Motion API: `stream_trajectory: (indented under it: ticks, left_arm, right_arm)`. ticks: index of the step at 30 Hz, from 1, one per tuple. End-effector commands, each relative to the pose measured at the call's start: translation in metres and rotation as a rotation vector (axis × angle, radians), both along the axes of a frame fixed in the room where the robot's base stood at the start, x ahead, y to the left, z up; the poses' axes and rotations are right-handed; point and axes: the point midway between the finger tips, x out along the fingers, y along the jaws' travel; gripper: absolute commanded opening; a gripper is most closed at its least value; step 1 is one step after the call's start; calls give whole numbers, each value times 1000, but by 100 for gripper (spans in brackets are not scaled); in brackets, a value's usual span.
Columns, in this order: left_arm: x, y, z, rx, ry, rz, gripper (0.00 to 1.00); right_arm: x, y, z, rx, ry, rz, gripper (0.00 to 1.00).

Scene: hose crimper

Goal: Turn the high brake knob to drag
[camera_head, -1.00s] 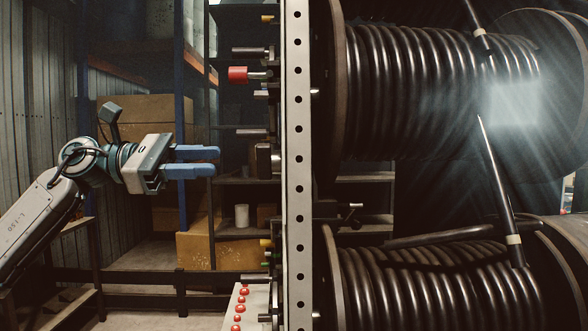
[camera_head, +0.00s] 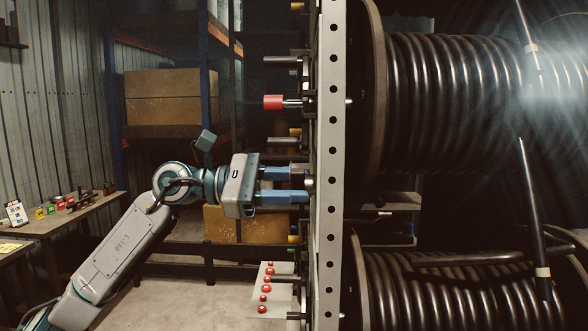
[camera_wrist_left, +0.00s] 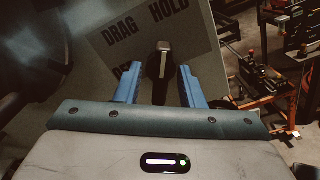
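The brake knob (camera_wrist_left: 164,62) is a dark handle with a pale top end, on a grey panel plate (camera_wrist_left: 200,50). Its pale end points up in the left wrist view, between the printed words DRAG and HOLD; another label at lower left is partly hidden. My left gripper (camera_wrist_left: 160,75) is open, with one blue finger on each side of the knob and gaps visible. In the head view my left gripper (camera_head: 308,184) reaches the panel side, its fingertips at a control there. Contact with the knob cannot be told. My right gripper is not in view.
The panel's pale perforated edge (camera_head: 330,150) stands right of the gripper, with large hose reels (camera_head: 450,110) behind it. A red knob (camera_head: 274,102) sticks out above and several red buttons (camera_head: 266,288) lie below. A workbench (camera_head: 70,218) stands at far left.

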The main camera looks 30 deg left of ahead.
Motion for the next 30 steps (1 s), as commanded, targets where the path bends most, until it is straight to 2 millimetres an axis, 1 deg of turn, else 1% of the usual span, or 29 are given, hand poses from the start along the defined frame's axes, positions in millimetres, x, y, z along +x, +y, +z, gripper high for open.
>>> stream_trajectory:
  ticks: [2, 8, 12, 13, 17, 18, 26, 30]
  left_arm:
    - [2, -3, 2, 0, 0, 0, 35]
    - [3, -5, 0, -1, 1, 0, 35]
    - [3, -5, -1, 0, 1, 0, 35]
    - [3, -5, -1, 0, 1, 0, 34]
    - [3, -5, 0, 0, 1, 0, 8]
    - [3, -5, 0, 0, 1, 1, 6]
    - [3, -5, 0, -12, 20, 1, 6]
    - [3, -5, 0, -40, 67, 1, 6]
  right_arm:
    - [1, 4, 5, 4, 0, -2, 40]
    - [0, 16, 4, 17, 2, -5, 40]
    - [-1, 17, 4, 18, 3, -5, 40]
    - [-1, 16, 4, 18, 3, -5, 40]
    - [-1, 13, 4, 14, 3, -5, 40]
    - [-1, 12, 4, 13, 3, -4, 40]
    - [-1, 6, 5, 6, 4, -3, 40]
    - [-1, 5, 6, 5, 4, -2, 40]
